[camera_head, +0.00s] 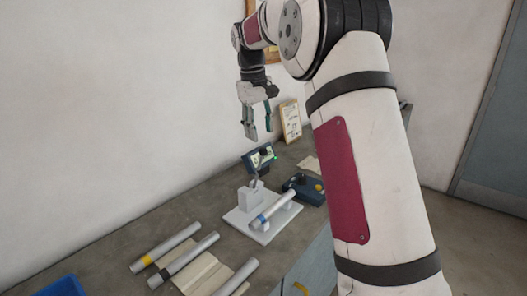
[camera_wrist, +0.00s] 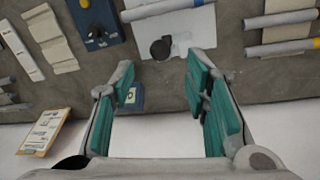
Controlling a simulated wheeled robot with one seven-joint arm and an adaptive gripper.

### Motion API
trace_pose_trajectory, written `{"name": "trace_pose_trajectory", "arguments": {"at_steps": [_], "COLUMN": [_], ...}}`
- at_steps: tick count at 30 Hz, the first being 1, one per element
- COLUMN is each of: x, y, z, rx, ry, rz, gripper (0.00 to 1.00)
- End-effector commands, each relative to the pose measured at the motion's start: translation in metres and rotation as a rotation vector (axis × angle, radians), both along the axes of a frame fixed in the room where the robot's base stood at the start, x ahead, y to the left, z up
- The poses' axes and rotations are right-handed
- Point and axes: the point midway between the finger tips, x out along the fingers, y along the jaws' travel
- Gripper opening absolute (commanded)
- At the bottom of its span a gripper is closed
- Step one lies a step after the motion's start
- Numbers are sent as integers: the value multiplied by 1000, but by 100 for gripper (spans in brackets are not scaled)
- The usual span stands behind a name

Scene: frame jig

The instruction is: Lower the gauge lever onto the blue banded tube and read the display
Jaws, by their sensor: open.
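The blue banded tube (camera_head: 275,211) lies on the white gauge stand (camera_head: 244,228). The gauge lever (camera_head: 258,172) appears raised above the stand's post, ending in a dark knob in front of the display (camera_head: 250,163). In the wrist view a dark round knob (camera_wrist: 162,48) shows over the white base plate, with a grey tube (camera_wrist: 160,8) at the top edge. The display (camera_wrist: 134,97) is partly hidden by a finger there, and its reading is too small to tell. My gripper (camera_head: 259,131) is open and empty, above and behind the stand; it also shows in the wrist view (camera_wrist: 163,88).
Several tubes, one yellow banded (camera_head: 168,246), lie on a cloth (camera_head: 203,272) at front left. A clipboard (camera_head: 291,121) stands at the wall. A blue bin (camera_head: 62,287) is at lower left.

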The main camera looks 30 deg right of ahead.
Motion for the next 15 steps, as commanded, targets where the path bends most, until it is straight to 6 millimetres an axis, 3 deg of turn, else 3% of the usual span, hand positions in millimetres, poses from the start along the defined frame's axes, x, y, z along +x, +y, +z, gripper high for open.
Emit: {"name": "trace_pose_trajectory", "arguments": {"at_steps": [9, 15], "x": [-1, 1], "y": [-8, -10], "z": [-57, -76], "rx": [2, 0], "ry": [3, 0], "rz": [-1, -1], "gripper": [42, 42]}}
